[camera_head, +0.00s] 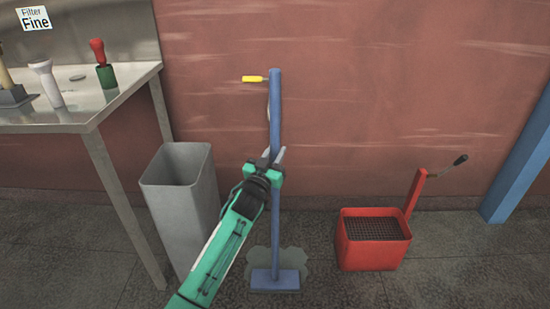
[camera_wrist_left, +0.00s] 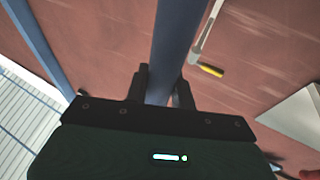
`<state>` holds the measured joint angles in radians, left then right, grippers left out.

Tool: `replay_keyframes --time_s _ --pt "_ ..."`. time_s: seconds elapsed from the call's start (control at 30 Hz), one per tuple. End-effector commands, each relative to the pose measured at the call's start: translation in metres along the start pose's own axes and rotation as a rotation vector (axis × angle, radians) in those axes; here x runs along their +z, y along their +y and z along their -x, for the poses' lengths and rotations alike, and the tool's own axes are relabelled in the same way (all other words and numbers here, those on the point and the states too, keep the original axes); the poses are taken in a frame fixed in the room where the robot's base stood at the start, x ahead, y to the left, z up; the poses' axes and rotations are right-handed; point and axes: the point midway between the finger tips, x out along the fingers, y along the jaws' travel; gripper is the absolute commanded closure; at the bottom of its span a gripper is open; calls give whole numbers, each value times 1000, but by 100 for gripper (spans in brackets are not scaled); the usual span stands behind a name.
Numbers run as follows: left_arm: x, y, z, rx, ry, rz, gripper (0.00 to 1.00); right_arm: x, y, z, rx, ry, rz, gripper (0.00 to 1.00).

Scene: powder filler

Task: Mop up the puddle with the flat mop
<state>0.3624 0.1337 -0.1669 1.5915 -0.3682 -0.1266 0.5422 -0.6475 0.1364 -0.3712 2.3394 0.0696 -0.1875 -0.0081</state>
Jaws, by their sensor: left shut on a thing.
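The flat mop (camera_head: 275,230) stands upright, a blue pole with a flat blue head on the floor. My left gripper (camera_head: 275,165) is shut around the pole at about mid-height. The left wrist view shows the pole (camera_wrist_left: 176,45) between its two fingers (camera_wrist_left: 160,90). The puddle (camera_head: 295,258) is a grey-green irregular patch on the dark floor, around and behind the mop head. The head and pole cover part of it. My right gripper is not in view.
A grey bin (camera_head: 180,200) stands left of the mop beside a metal table (camera_head: 130,90). A red wringer bucket (camera_head: 374,250) stands to the right. A yellow handle (camera_head: 254,79) shows at the wall near the pole top. A blue post (camera_head: 520,165) is at far right.

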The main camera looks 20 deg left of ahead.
Motion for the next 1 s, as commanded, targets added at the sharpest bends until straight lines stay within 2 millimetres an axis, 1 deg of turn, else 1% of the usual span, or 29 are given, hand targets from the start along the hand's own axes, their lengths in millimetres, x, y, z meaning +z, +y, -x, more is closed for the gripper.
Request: replay_keyframes --time_s 0.23,0.8,1.0 --pt "0 -3 -7 1 5 0 100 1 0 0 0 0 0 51" --pt "9 -18 -44 1 5 0 100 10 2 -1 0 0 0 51" --pt "10 -20 -49 1 4 0 100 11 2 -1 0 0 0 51"
